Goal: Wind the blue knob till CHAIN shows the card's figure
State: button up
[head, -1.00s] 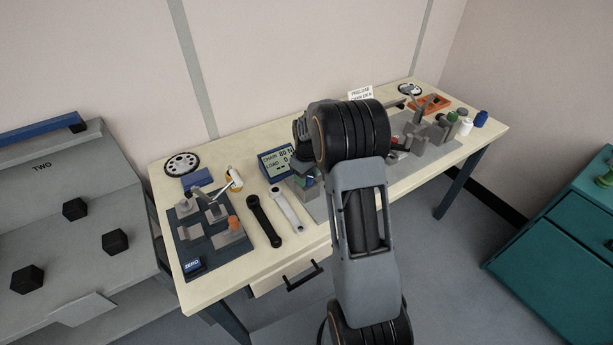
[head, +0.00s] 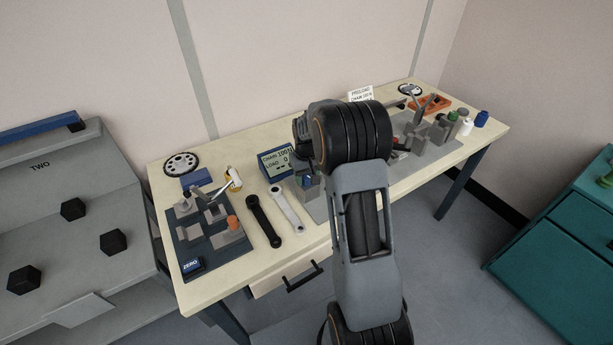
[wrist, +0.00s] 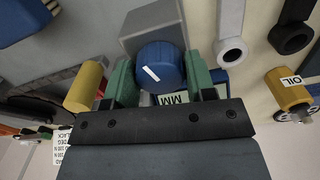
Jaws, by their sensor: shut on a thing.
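The blue knob (wrist: 158,68) has a white index mark and sits on a grey block in the wrist view. My gripper (wrist: 160,84) has its green-padded fingers shut on the knob from both sides. In the head view the knob (head: 308,181) shows as a small blue patch, mostly hidden by my arm. The display (head: 276,163) beside it reads CHAIN about 100, in small digits, and LOAD 0. The white card (head: 361,95) at the back is headed PRELOAD with a CHAIN line; its figure is too small to read surely.
A dark wrench (head: 264,221) and a light wrench (head: 286,208) lie left of my gripper. A fixture plate with a ZERO button (head: 193,265) is at the left end. A yellow oil can (wrist: 288,90) and a yellow cylinder (wrist: 84,87) are near the gripper.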

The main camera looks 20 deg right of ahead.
aim_at(308, 185)
jog(key=o, duration=0.9)
jog(key=shift+r, duration=0.15)
notch_tip(308, 185, up, 14)
jog(key=shift+f, duration=0.2)
dwell(0.3)
jog(key=shift+s+a+r+t, duration=0.1)
jog(key=shift+s+a+t, duration=0.55)
jog(key=shift+s+a, duration=2.1)
jog(key=shift+s+a+r+t, duration=0.1)
jog(key=shift+s+a+t, duration=0.65)
jog(key=shift+s, duration=3.85)
jog(key=shift+s+a+t, duration=0.5)
jog(key=shift+s+a, duration=1.45)
jog(key=shift+s, duration=1.7)
